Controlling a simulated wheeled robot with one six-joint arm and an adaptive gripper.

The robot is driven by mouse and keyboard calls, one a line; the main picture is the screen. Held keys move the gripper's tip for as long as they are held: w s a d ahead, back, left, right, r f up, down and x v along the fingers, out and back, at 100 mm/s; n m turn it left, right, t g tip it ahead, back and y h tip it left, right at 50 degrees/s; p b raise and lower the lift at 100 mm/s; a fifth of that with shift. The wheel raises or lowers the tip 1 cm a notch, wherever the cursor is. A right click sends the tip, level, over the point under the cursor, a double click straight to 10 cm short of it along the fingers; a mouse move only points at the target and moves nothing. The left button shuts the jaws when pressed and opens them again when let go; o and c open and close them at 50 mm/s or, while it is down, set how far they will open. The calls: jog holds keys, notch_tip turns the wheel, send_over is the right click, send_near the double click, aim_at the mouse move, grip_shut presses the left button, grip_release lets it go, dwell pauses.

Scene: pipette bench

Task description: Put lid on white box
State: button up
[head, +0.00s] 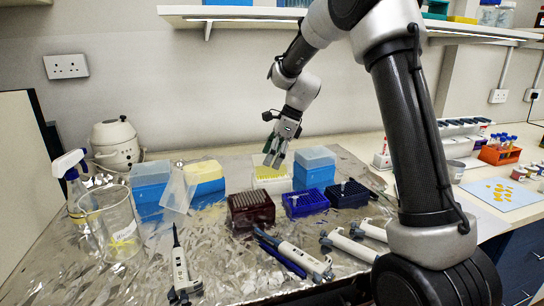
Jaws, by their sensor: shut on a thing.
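The white box (272,185) stands near the back middle of the foil-covered bench, with yellow tips showing in its top. My gripper (273,160) points down over this box and is shut on what looks like its pale, see-through lid, whose outline is hard to make out against the box and wall. I cannot tell whether the lid touches the box. Another clear, lid-like piece (178,191) leans by the blue boxes on the left.
Blue boxes (314,172) stand close right of the white box, and another blue box (150,190) stands left. A dark red rack (250,212) and a blue rack (304,204) are in front. Several pipettes (304,258) lie nearer. A glass beaker (112,222) is at the left.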

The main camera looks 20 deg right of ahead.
jog(key=shift+f, duration=0.15)
jog(key=shift+f, duration=0.65)
jog(key=shift+f, duration=0.15)
jog(key=shift+f, duration=0.3)
dwell(0.3)
jog(key=o, duration=1)
